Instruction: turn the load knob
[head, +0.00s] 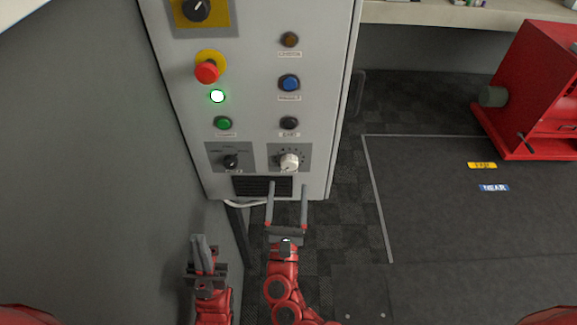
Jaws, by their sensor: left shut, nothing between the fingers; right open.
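A light grey control cabinet stands ahead in the head view. The load knob is most likely the white knob (289,161) on a grey plate with dial marks at the lower right of the panel; its label is too small to read. My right gripper (287,187) is open and empty just below that knob, fingers pointing up the picture toward the panel. I see no clear contact with the knob. My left gripper (199,238) is shut and empty, lower and to the left, apart from the cabinet.
A black selector (231,161) sits left of the white knob, with a green button (223,123) and red emergency stop (206,71) above. A blue button (289,83) and black button (289,123) are above the knob. A red machine (535,90) stands right; floor between is clear.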

